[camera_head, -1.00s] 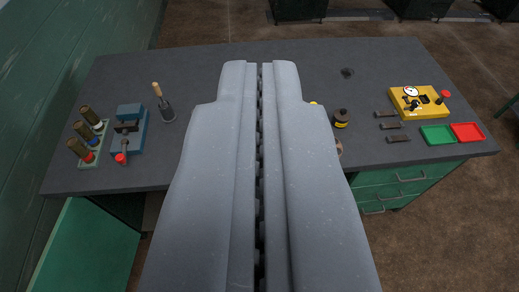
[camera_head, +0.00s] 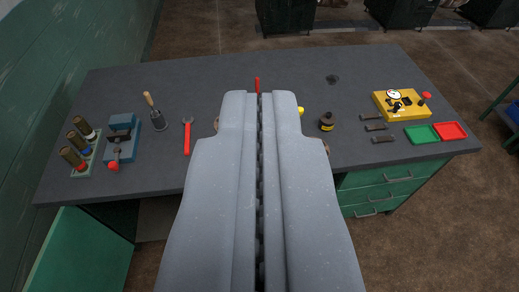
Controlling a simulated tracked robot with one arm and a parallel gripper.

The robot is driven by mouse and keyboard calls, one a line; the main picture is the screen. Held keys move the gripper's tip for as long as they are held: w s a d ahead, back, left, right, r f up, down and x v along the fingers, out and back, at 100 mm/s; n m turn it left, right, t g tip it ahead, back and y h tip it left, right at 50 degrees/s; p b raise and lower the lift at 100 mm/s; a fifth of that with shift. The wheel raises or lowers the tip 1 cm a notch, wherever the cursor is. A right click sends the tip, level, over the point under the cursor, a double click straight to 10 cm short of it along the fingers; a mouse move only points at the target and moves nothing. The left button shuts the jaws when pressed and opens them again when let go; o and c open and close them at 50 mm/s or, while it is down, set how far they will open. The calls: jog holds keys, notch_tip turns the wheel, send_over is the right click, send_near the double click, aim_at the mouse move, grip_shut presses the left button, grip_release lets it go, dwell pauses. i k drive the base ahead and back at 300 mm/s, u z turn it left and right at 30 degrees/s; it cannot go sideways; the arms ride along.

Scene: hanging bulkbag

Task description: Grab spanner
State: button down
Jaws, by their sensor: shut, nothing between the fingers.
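A spanner (camera_head: 187,136) with a red handle and a grey open head lies on the dark workbench (camera_head: 190,85), just left of my gripper. Its head points away from me and its handle towards the front edge. My gripper (camera_head: 261,97) fills the middle of the view, shut and empty, with its jaws pointing over the bench. A red tip of another item (camera_head: 257,85) shows beyond the fingertips; the rest of it is hidden by my gripper.
A blue vise (camera_head: 122,140), a rack of cylinders (camera_head: 80,147) and a wooden-handled tool (camera_head: 155,112) stand at left.

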aim_at(187, 123)
jog(key=u, duration=0.05)
jog(key=k, duration=0.5)
jog(key=u, duration=0.75)
jog(key=i, duration=1.3)
